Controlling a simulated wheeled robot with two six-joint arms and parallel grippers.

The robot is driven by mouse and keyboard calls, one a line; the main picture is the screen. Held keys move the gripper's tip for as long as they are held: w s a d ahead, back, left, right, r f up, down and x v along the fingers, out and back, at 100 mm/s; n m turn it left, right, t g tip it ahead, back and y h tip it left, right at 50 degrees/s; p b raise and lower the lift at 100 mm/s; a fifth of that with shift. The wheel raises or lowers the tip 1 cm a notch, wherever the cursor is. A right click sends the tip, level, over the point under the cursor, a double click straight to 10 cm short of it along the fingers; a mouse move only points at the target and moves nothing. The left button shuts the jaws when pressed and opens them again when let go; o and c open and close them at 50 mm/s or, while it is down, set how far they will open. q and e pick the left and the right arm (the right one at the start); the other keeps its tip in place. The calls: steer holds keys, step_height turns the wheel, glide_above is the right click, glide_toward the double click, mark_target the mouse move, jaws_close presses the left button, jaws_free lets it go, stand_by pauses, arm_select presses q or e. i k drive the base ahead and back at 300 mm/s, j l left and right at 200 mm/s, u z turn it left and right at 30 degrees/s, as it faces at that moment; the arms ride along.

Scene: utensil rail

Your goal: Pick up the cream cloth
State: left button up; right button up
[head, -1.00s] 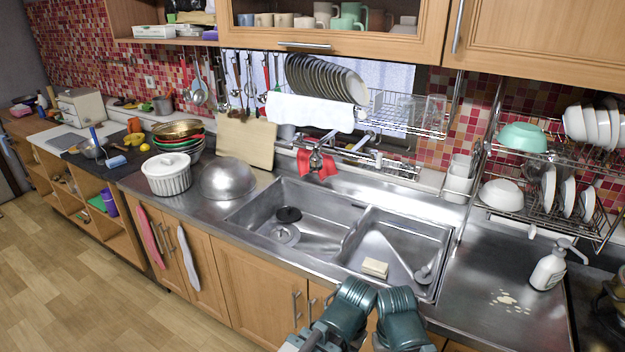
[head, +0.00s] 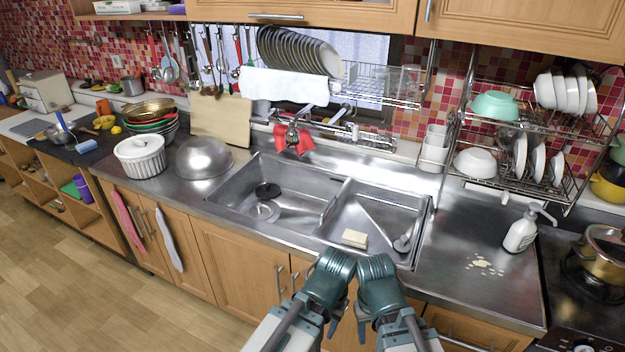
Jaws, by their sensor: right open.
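A white to cream cloth (head: 284,85) hangs over the front of the wire dish rack under the wall cabinet, below a row of dark plates. Another pale cloth (head: 168,240) hangs on a cabinet door below the counter. I cannot tell for certain which is the cream cloth. My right gripper (head: 364,328) is low at the bottom middle, in front of the counter, open and far from both cloths. My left gripper (head: 335,322) is beside it, also away from the cloths; its jaws are too unclear to read.
The steel sink (head: 270,205) lies ahead, with a cream block (head: 354,238) in it. A red cloth (head: 292,140) hangs at the tap. A pink cloth (head: 128,220) hangs on a cabinet door. A soap bottle (head: 521,232) and a pot (head: 604,256) stand at right.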

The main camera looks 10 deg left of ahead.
mark_target(350, 237)
steer(key=i+j, duration=0.75)
